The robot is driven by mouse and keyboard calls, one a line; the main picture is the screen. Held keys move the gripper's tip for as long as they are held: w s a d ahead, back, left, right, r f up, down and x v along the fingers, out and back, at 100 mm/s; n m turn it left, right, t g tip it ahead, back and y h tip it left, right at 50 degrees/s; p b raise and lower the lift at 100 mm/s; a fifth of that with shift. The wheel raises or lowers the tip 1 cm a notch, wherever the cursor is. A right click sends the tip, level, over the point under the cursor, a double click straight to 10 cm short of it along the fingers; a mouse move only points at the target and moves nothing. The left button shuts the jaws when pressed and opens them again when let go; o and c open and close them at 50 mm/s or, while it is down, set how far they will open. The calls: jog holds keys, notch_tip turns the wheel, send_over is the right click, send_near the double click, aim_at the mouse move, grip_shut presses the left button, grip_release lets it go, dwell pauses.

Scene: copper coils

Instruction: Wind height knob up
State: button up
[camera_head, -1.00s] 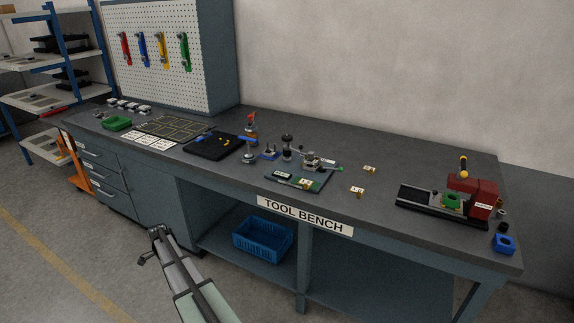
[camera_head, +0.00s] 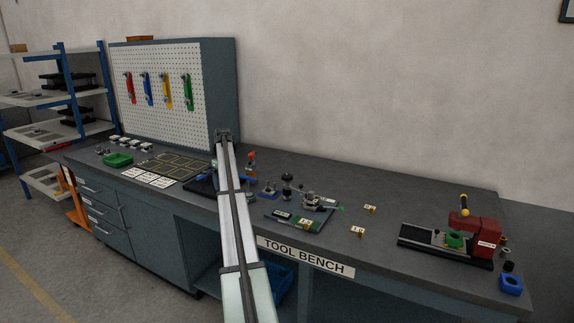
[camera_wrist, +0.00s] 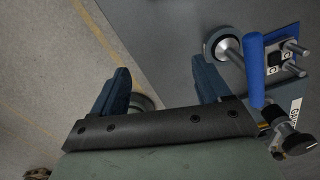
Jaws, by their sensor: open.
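My gripper (camera_head: 223,134) is raised above the back part of the tool bench, in front of the pegboard's right edge. In the wrist view its two dark blue fingers (camera_wrist: 162,80) are apart, with nothing held between them. A round dark-rimmed piece (camera_wrist: 143,102) shows partly behind the left finger. Right of the fingers are a grey disc on a metal stem (camera_wrist: 216,42), a blue bar handle (camera_wrist: 254,70) and a black knob (camera_wrist: 298,141). In the head view a black-topped post (camera_head: 287,178) stands mid-bench. I cannot tell which piece is the height knob.
A red-topped piece (camera_head: 251,158) stands just right of my arm. A board with small fixtures (camera_head: 284,217) lies near the bench's front edge. A red press (camera_head: 484,233) is at the right end. My arm hides part of a black tray (camera_head: 199,188).

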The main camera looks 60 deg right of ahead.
jog(key=s+d+r+m, duration=0.3)
jog(key=s+d+r, duration=0.2)
jog(key=s+d, duration=0.25)
jog(key=r+m, duration=0.2)
jog(key=m, duration=0.1)
send_over(287, 175)
jog(key=shift+s+a+f+g, duration=0.15)
jog(key=shift+s+a+g, duration=0.05)
jog(key=shift+g, duration=0.1)
jog(key=shift+f, duration=0.15)
jog(key=shift+w+f, duration=0.1)
jog(key=shift+f, duration=0.5)
jog(key=shift+f, duration=0.45)
jog(key=shift+f, duration=1.3)
